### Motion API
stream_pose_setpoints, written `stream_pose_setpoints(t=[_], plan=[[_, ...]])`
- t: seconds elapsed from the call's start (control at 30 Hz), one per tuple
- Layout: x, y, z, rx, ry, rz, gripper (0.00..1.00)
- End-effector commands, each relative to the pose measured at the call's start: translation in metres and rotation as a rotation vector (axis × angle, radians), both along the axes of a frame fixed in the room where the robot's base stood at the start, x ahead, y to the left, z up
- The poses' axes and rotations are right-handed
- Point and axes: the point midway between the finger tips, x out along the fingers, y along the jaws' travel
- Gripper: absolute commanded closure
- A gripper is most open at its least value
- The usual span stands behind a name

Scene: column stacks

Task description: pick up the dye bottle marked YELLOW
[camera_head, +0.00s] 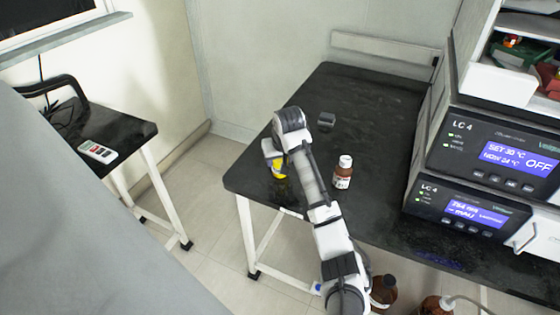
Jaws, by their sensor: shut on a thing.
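A small bottle with a bright yellow part (279,172) is at the left part of the black bench, partly hidden by my gripper. I cannot read any marking on it at this size. My gripper (275,160) points down over it and is shut on it. I cannot tell whether the bottle touches the bench top or hangs just above it. A brown bottle (343,172) with a white cap and a pale label stands upright to the right of my arm, apart from it.
A small dark grey block (326,120) lies farther back on the black bench (375,105). Two stacked LC 4 units (470,208) stand at the right. Brown bottles (383,292) are below the bench's front edge. A side table (115,125) stands at the left.

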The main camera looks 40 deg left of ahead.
Motion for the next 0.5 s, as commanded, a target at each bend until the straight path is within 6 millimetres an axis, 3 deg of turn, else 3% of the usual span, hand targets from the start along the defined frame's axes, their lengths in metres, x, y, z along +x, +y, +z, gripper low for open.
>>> stream_pose_setpoints(t=[0.27,0.5], plan=[[0.0,0.001,0.03,0.004,-0.005,0.001,0.8],[0.0,0.001,0.096,0.004,-0.006,0.001,0.8]])
